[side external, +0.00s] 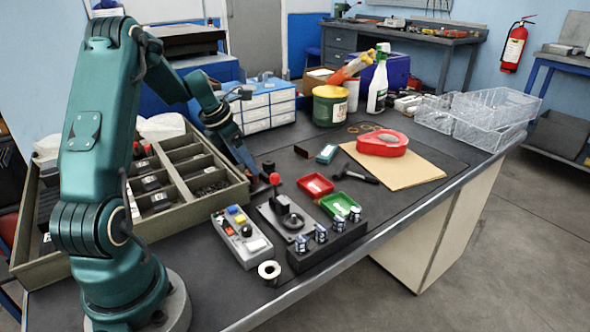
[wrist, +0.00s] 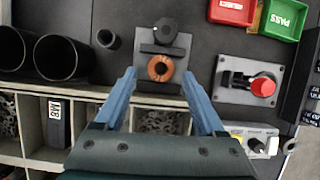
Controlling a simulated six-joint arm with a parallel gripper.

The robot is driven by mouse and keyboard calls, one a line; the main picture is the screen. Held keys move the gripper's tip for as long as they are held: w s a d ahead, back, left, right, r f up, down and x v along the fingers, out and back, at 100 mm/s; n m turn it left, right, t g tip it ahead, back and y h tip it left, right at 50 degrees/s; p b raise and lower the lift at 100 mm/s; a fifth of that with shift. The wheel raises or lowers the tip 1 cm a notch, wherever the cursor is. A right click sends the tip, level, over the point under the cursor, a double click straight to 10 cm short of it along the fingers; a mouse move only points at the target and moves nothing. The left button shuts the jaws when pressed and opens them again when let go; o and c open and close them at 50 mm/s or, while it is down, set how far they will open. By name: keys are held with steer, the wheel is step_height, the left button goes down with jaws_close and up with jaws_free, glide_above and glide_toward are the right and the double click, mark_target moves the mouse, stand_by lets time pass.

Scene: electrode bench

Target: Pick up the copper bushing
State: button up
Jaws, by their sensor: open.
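The copper bushing (wrist: 160,68) shows in the wrist view as an orange-brown ring with a dark hole. It sits on a small grey plate fixture (wrist: 176,48) with a black knob (wrist: 165,30) just above it in the picture. My gripper (wrist: 159,72) is open, its two blue fingers to the left and right of the bushing in the picture, with gaps on both sides. The height between fingertips and bushing is hard to tell. In the side view my gripper (side external: 252,174) points down behind the red-balled lever (side external: 275,178). I cannot make out the bushing there.
A compartmented bin (side external: 230,199) stands beside the gripper. The red tray (side external: 315,186), green tray (side external: 340,204) and switch box (side external: 242,238) are nearby. In the wrist view, a black cylinder (wrist: 108,39) stands left of the fixture and a red-knobbed lever unit (wrist: 232,80) lies right.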

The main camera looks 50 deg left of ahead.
steer(key=shift+x, duration=1.9)
jaws_close()
steer(key=shift+r, duration=0.1)
step_height(320, 180, up, 10)
